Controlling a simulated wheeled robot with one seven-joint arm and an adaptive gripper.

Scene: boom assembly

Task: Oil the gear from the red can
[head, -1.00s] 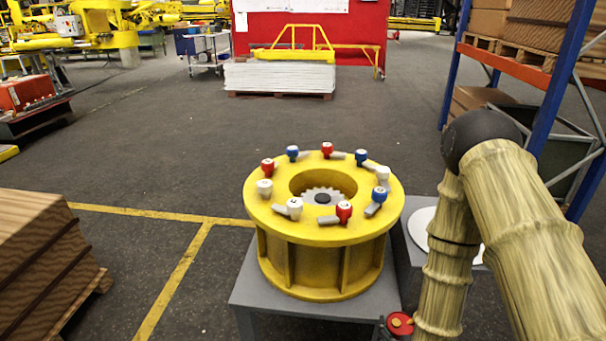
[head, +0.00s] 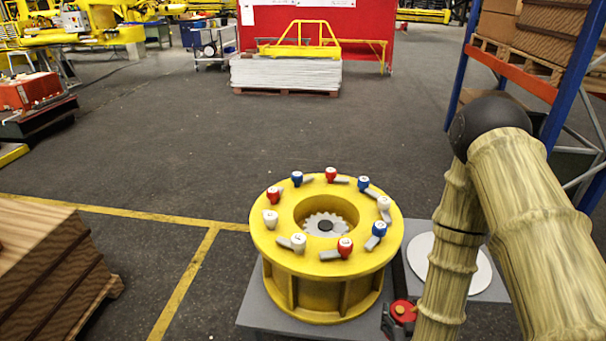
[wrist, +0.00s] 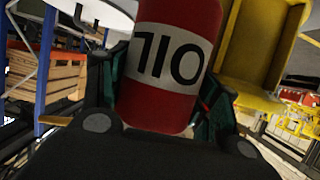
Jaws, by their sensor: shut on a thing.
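The gear (head: 325,225) is grey and toothed, with a dark hub, and sits inside the round opening of a yellow drum (head: 322,290). The red oil can (head: 403,311) shows at the lower edge of the head view, right of the drum. In the wrist view the can (wrist: 165,65) is red with a white band and the letters OIL upside down. My gripper (wrist: 165,108) has its fingers on both sides of the can and is shut on it. In the head view my arm partly hides the gripper. The can's spout is not clear.
Several red, blue and white knobs with grey levers, such as a red one (head: 345,246), stand on the drum's rim. A white disc (head: 480,268) lies on a grey stand to the right. A shelf rack (head: 510,62) stands at right. Open floor (head: 250,140) lies behind.

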